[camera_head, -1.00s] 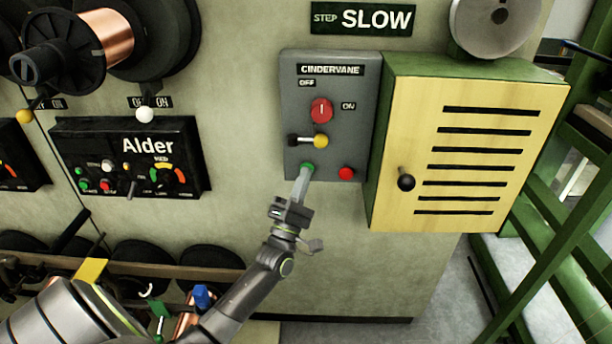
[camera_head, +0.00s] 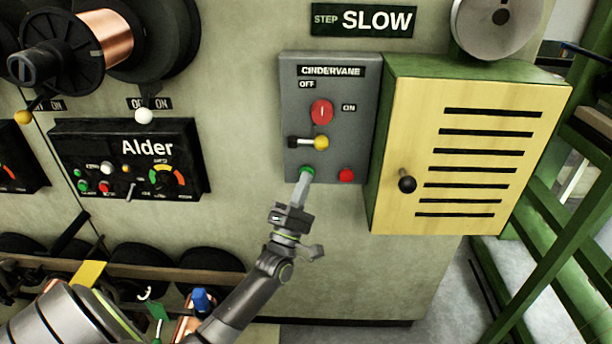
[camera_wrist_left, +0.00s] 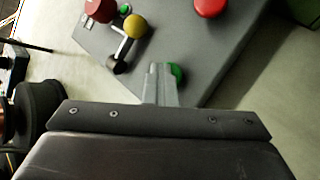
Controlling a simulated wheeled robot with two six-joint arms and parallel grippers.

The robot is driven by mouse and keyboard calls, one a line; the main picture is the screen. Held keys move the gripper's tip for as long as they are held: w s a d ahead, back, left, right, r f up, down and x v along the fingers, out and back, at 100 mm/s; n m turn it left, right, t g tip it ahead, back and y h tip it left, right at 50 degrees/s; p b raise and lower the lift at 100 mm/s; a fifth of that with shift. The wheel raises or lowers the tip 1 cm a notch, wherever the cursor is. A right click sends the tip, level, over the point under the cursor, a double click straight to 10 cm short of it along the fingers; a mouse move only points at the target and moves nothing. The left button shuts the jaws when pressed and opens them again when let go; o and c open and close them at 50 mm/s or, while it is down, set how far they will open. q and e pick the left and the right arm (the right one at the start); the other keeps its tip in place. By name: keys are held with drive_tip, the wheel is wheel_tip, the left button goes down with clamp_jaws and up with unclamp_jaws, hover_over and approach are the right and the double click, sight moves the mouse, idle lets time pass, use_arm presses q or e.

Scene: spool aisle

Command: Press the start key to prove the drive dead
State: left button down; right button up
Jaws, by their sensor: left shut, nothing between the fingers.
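The grey Cindervane panel (camera_head: 335,68) is on the wall. The green start key (camera_head: 307,171) is at its lower left, and it also shows in the left wrist view (camera_wrist_left: 177,73). My left gripper (camera_head: 304,177) is shut and empty, its fingertips pointing up at the green key and partly covering it. In the left wrist view the fingertips (camera_wrist_left: 160,73) overlap the key's left side; I cannot tell whether they touch it. A red rotary knob (camera_head: 321,112) with a white mark sits above, near OFF and ON labels. My right gripper is not in view.
A yellow-knobbed lever (camera_head: 321,143) and a red button (camera_head: 346,175) are close to the green key. A yellow slotted cabinet (camera_head: 425,100) juts out at the right. The black Alder panel (camera_head: 100,135) is at the left. The wall below the Cindervane panel is bare.

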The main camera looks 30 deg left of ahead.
use_arm(q)
drive_tip(key=shift+s+d+f, duration=0.1)
drive_tip(key=shift+s+d, duration=0.3)
drive_tip(key=shift+s, duration=0.25)
drive_tip(key=shift+s+d+f, duration=0.1)
drive_tip(key=shift+s+d, duration=0.3)
drive_tip(key=shift+s, duration=0.3)
drive_tip(key=shift+s+d, duration=0.4)
drive_tip(key=shift+s, duration=0.25)
